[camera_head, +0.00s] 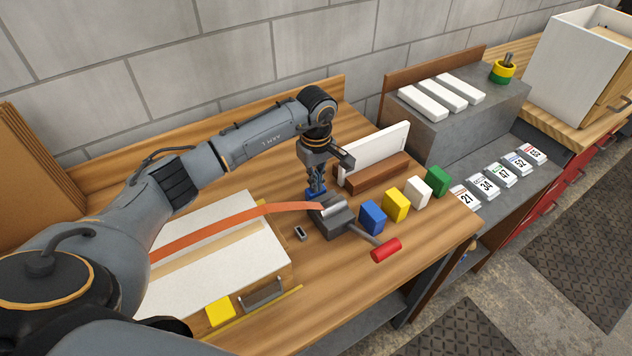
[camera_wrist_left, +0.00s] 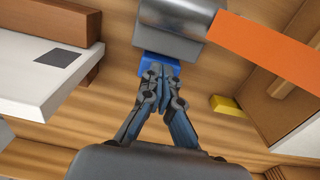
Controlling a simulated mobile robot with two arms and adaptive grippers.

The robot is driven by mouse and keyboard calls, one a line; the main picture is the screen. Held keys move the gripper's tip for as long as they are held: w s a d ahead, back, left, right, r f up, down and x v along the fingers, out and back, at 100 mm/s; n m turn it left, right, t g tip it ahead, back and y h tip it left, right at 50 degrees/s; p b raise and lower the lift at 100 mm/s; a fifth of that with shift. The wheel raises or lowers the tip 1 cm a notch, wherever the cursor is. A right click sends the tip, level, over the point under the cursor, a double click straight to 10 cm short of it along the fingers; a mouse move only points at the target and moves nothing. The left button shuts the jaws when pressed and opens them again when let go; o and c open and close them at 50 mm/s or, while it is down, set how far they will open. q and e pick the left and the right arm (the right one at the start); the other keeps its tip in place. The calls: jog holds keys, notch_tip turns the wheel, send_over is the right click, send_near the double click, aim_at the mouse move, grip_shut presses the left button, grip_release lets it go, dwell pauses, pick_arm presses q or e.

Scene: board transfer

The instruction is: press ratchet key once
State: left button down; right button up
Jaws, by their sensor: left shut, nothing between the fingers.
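The ratchet (camera_head: 332,216) is a grey metal block on the wooden bench, with an orange strap (camera_head: 225,232) running from it to the left and a red-handled lever (camera_head: 385,249) toward the front. A small blue key (camera_head: 311,195) sits at its back side; it also shows in the left wrist view (camera_wrist_left: 158,65). My left gripper (camera_head: 317,187) is shut and empty, pointing down right at the blue key. In the left wrist view its fingertips (camera_wrist_left: 161,77) overlap the key's near edge; I cannot tell if they touch or press it. My right gripper is not in view.
The strap crosses a white panel (camera_head: 185,285) at left. A yellow block (camera_head: 220,311) lies at its front. Blue (camera_head: 372,217), yellow (camera_head: 396,205), white (camera_head: 418,192) and green (camera_head: 438,180) blocks line up to the right. A white board (camera_head: 375,158) stands behind.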

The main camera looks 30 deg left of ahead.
pick_arm(q)
jog(key=shift+f, duration=0.55)
jog(key=shift+s+r, duration=0.15)
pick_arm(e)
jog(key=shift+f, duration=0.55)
pick_arm(q)
jog(key=r+p, duration=0.1)
jog(key=r, duration=0.1)
jog(key=r+p, duration=0.1)
jog(key=r, duration=0.1)
jog(key=shift+w+r, duration=0.2)
jog(key=shift+r, duration=0.05)
jog(key=shift+r+b, duration=0.55)
notch_tip(320, 180, up, 9)
jog(key=b, duration=0.2)
jog(key=shift+f, duration=0.15)
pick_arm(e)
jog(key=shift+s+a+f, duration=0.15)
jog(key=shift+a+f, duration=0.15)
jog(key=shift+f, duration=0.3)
